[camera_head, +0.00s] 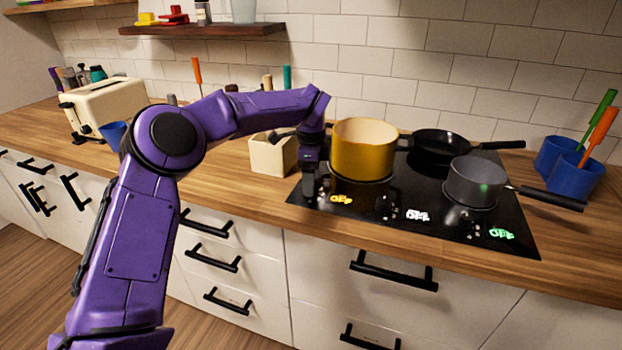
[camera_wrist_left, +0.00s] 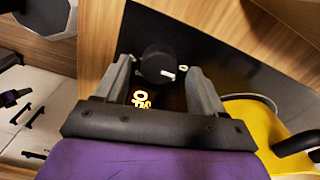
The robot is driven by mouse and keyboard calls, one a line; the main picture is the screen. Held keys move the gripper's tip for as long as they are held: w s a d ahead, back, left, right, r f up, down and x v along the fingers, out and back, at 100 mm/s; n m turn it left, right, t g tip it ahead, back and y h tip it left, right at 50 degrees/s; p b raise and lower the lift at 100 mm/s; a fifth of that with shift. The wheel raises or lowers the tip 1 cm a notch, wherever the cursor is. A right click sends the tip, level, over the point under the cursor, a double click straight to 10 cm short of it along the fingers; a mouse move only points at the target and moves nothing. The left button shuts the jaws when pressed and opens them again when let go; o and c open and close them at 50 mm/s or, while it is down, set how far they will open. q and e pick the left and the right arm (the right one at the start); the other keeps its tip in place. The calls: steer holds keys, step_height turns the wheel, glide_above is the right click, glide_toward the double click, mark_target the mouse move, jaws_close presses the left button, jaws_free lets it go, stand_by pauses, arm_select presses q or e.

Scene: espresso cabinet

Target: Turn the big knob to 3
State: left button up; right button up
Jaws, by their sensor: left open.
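The big knob (camera_wrist_left: 158,66) is a round black dial with a white pointer mark, on the black cooktop (camera_head: 420,190). In the left wrist view its mark points right, towards a small white 0. My left gripper (camera_wrist_left: 159,70) is open, with one finger on each side of the knob; I cannot tell whether they touch it. In the head view my left gripper (camera_head: 309,188) points down at the cooktop's left corner and hides the knob. A yellow OFF display (camera_head: 341,199) glows beside it. My right gripper is not in view.
A yellow pot (camera_head: 362,148) stands right beside my left gripper. A grey saucepan (camera_head: 473,182) and a black frying pan (camera_head: 440,146) are further right. A cream container (camera_head: 272,155) is close on the left, and a toaster (camera_head: 104,105) stands further left.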

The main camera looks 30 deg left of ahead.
arm_select(q)
steer(key=shift+s+f, duration=0.15)
steer(key=shift+f, duration=0.05)
steer(key=c, duration=1.1)
steer(key=shift+o, duration=0.2)
